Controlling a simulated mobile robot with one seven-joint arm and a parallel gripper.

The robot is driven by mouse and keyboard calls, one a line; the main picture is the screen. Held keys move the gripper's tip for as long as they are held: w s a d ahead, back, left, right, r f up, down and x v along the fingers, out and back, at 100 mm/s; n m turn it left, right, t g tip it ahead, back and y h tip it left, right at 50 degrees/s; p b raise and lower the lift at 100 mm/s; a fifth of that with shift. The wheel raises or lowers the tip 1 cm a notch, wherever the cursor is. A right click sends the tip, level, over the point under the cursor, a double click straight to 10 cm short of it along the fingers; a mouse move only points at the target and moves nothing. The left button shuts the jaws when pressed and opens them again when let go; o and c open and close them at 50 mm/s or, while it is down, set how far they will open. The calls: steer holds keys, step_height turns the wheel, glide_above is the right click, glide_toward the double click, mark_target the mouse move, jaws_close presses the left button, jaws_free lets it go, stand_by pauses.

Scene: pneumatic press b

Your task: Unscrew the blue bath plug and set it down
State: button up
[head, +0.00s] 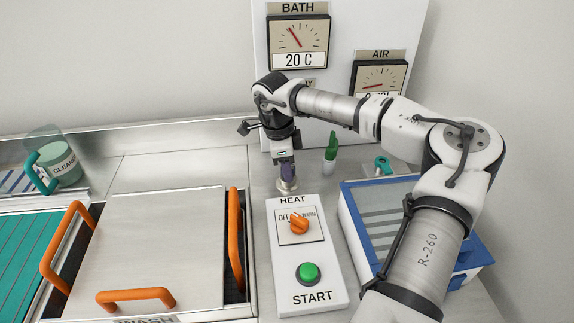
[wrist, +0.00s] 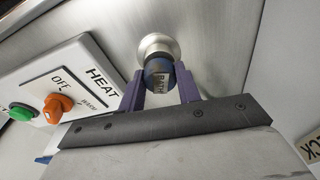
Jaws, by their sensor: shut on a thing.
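In the head view my gripper (head: 287,174) points down over the metal fitting (head: 287,187) behind the HEAT panel. The plug is mostly hidden by the fingers there. I cannot tell whether the plug is still threaded in.
The HEAT panel (head: 323,256), with an orange knob (head: 299,223) and green START button (head: 308,272), stands just in front. A blue-edged box (head: 350,215) is to the right. A green-handled item (head: 331,150) stands near the wall. A lidded wash bath (head: 150,240) is left.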

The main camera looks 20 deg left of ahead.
steer(key=shift+s+n, duration=0.1)
steer(key=shift+n, duration=0.3)
steer(key=shift+n, duration=0.8)
steer(key=shift+n+y, duration=0.3)
steer(key=shift+n, duration=0.6)
steer(key=o, duration=0.6)
steer(key=shift+c, duration=0.2)
steer(key=shift+m, duration=0.9)
